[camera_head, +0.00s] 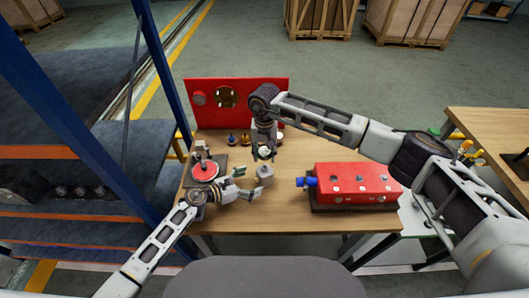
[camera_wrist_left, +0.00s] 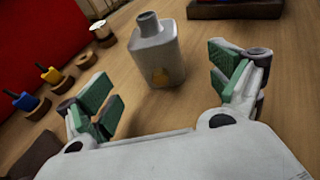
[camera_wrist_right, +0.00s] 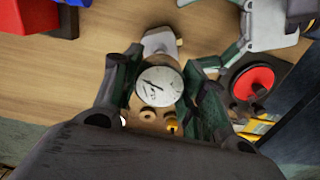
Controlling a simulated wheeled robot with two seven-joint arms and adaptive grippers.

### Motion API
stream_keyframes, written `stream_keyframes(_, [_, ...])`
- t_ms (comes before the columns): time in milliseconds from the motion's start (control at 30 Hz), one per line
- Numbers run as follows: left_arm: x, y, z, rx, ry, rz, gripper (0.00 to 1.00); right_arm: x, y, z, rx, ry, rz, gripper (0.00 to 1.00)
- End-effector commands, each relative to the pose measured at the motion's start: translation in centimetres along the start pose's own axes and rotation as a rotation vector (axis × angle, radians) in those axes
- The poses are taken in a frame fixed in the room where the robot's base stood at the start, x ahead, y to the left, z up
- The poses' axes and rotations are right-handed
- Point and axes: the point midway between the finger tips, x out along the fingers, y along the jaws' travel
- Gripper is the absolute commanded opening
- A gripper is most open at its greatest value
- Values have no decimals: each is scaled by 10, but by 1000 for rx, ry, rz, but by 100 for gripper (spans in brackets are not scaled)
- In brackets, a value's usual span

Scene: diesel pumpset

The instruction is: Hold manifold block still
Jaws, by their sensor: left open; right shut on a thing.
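The manifold block (camera_head: 265,174) is a small grey block standing upright on the wooden table. The left wrist view shows it with a round neck on top and a brass-coloured port on its side (camera_wrist_left: 150,38). My left gripper (camera_head: 243,182) is open beside it, with the block ahead of the green-padded fingers and apart from them. My right gripper (camera_head: 264,153) points down behind the block. It is shut on a round white-faced gauge (camera_wrist_right: 160,85); the block shows partly beyond the gauge in the right wrist view (camera_wrist_right: 160,42).
A red pump body (camera_head: 355,183) with a blue fitting lies to the right. A red panel (camera_head: 270,98) stands at the back, with several small fittings in front. A red disc on a dark base (camera_head: 205,171) is at the left. Bare table (camera_head: 270,215) lies in front.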

Motion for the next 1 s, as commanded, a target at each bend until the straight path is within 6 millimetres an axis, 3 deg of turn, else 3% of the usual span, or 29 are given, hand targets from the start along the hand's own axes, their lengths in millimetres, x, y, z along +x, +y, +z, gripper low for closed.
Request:
stream_keyframes(500, [44, 0, 0, 0, 0, -1, 92, 0, 0, 0, 0, 0, 0, 8])
stream_keyframes(1000, [52, 0, 0, 1, 0, 0, 92, 0, 0, 0, 0, 0, 0, 8])
